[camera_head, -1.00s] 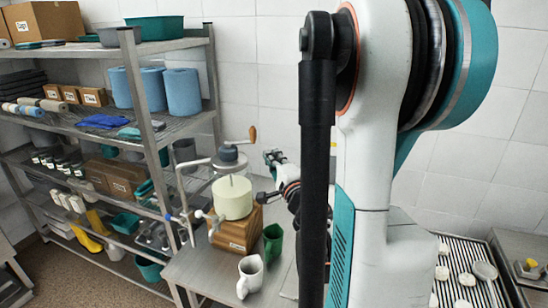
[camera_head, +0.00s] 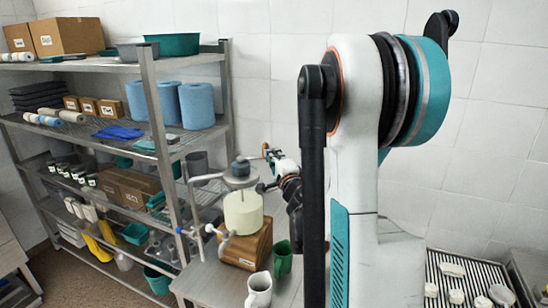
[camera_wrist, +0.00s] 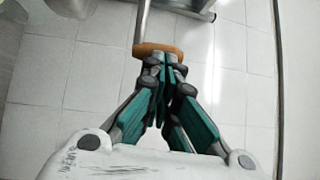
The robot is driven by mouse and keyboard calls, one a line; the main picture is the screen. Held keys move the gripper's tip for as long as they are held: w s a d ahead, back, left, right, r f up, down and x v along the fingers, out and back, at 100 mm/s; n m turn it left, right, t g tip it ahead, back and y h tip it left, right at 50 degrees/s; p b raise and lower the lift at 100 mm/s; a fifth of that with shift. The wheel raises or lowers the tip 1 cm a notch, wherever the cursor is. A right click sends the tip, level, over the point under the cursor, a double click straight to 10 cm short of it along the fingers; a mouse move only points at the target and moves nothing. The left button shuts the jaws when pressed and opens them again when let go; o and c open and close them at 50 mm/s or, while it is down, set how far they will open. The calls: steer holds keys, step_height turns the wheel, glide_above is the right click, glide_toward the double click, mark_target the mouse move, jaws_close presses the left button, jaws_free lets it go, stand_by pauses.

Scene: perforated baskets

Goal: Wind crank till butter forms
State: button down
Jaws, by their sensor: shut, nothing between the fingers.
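The butter churn's clear jar (camera_head: 242,212) holds a pale cream mass and stands upright on a wooden block (camera_head: 260,246). A grey cap (camera_head: 241,170) tops it, with a crank rising to a wooden handle (camera_head: 265,150). My gripper (camera_head: 270,156) is at the handle on the churn's right side. In the wrist view the orange-brown handle (camera_wrist: 158,49) lies across, right at the tips of my gripper (camera_wrist: 168,60). The fingers are together, with the handle just beyond them rather than between them. Whether they touch it I cannot tell.
A green cup (camera_head: 283,260) and a white mug (camera_head: 259,290) stand in front of the churn. A loaded metal shelf rack (camera_head: 150,110) is on the left. A ribbed tray (camera_head: 440,275) with white pieces is at the lower right. A tiled wall is behind.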

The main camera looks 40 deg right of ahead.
steer(key=shift+w+d+n+t+y+b, duration=0.35)
steer(key=shift+d+n+y, duration=0.2)
steer(key=shift+y, duration=0.35)
steer(key=w+d+n+y+b, duration=0.3)
steer(key=w+n+y, duration=0.5)
steer(key=y, duration=0.5)
steer(key=shift+w+d+b, duration=0.35)
steer(key=shift+w+b, duration=0.05)
steer(key=shift+w, duration=0.5)
steer(key=v, duration=1.2)
steer(key=shift+w+d+f, duration=0.1)
steer(key=shift+d, duration=0.05)
